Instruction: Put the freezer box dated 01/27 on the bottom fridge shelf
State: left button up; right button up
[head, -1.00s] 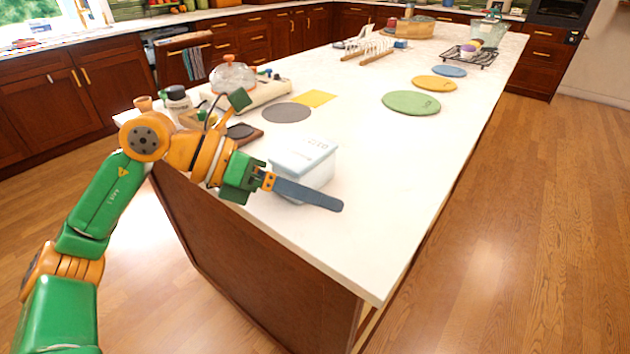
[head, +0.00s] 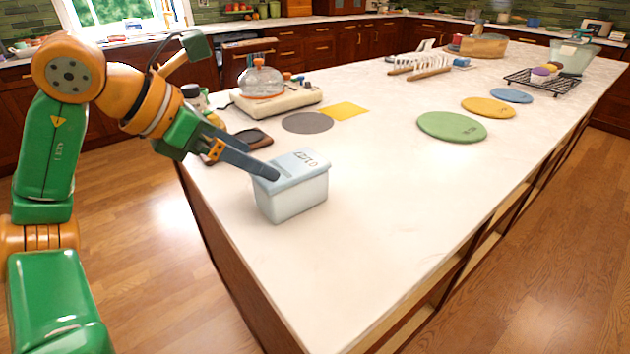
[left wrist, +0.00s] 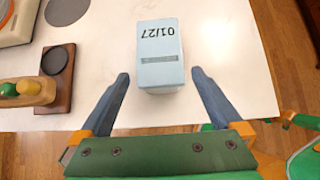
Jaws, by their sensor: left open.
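The freezer box (head: 293,196) is a pale blue-white lidded box on the near left part of the white island top. In the left wrist view its lid (left wrist: 158,42) reads 01/27, upside down, above a grey strip. My left gripper (head: 262,168) is at the box's near left side in the head view. In the left wrist view the open gripper (left wrist: 158,82) has one blue-grey finger on each side of the box's near end, with gaps visible. The box rests on the counter. My right gripper and the fridge shelf are not in view.
A hot plate with a glass vessel (head: 262,80), a dark grey disc (head: 307,123) and a yellow square (head: 344,110) lie beyond the box. A green mat (head: 452,127) lies farther right. The counter right of the box is clear.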

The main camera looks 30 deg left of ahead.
aim_at(293, 164)
pick_arm(q)
jog(key=b+x, duration=0.1)
jog(key=x, duration=0.9)
jog(key=shift+f, duration=0.5)
grip_shut()
jog(key=r, duration=0.1)
jog(key=r+p, duration=0.1)
jog(key=r, duration=0.2)
jog(key=shift+s+a+r+p, duration=0.15)
jog(key=shift+s+r+p, duration=0.15)
jog(key=shift+p, duration=0.1)
jog(key=v, duration=0.2)
jog(key=p+v, duration=0.1)
jog(key=v, duration=0.1)
jog(key=d+v, duration=0.1)
jog(key=v, duration=0.1)
jog(key=shift+s+r, duration=0.1)
jog(key=shift+r, duration=0.45)
jog(key=s+a+r, duration=0.1)
jog(key=s+r, duration=0.2)
jog(key=s, duration=0.6)
jog(key=shift+a, duration=0.3)
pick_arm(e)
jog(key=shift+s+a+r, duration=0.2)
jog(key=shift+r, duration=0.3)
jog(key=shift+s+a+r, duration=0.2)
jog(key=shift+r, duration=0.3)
